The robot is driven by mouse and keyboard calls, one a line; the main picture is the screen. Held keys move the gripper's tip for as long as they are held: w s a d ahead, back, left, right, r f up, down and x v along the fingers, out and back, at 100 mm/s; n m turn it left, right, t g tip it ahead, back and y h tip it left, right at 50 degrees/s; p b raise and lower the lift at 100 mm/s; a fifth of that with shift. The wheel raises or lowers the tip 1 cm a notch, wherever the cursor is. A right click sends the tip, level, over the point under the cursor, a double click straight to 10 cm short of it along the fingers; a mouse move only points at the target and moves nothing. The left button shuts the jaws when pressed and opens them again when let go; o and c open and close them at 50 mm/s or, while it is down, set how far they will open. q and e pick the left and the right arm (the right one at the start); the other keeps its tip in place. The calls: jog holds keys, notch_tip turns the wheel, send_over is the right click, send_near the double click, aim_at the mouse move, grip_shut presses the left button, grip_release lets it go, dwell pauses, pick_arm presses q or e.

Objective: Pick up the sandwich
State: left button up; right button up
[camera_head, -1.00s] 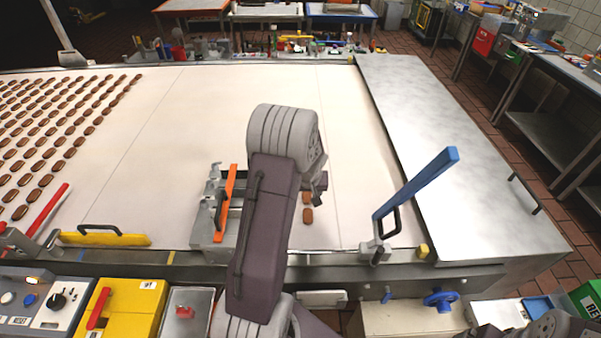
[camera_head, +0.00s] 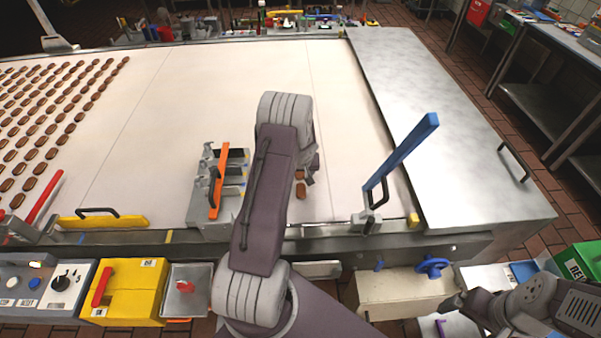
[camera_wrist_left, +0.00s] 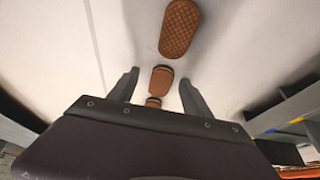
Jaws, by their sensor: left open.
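Several brown oblong cream sandwiches lie on the white belt. In the left wrist view, a waffle-patterned sandwich (camera_wrist_left: 179,30) lies beyond the fingertips. A smaller-looking sandwich (camera_wrist_left: 161,79) lies between the two open fingers of my left gripper (camera_wrist_left: 158,88), and another (camera_wrist_left: 153,102) is partly hidden by the gripper body. In the head view, a sandwich (camera_head: 300,190) shows just right of my left arm. My left gripper (camera_head: 314,170) is mostly hidden behind that arm, above the belt. My right arm is at the lower right, with its gripper (camera_head: 456,302) small and unclear.
Rows of sandwiches (camera_head: 50,130) cover the belt's left side. A metal fixture with an orange bar (camera_head: 215,192) stands left of my arm, and a blue lever (camera_head: 402,155) right of it. A steel cover (camera_head: 440,120) closes the belt's right end.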

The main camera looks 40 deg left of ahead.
pick_arm(q)
jog(key=shift+a+f, duration=0.15)
jog(key=shift+a, duration=0.2)
jog(key=c, duration=0.9)
grip_shut()
pick_arm(e)
jog(key=shift+a, duration=0.15)
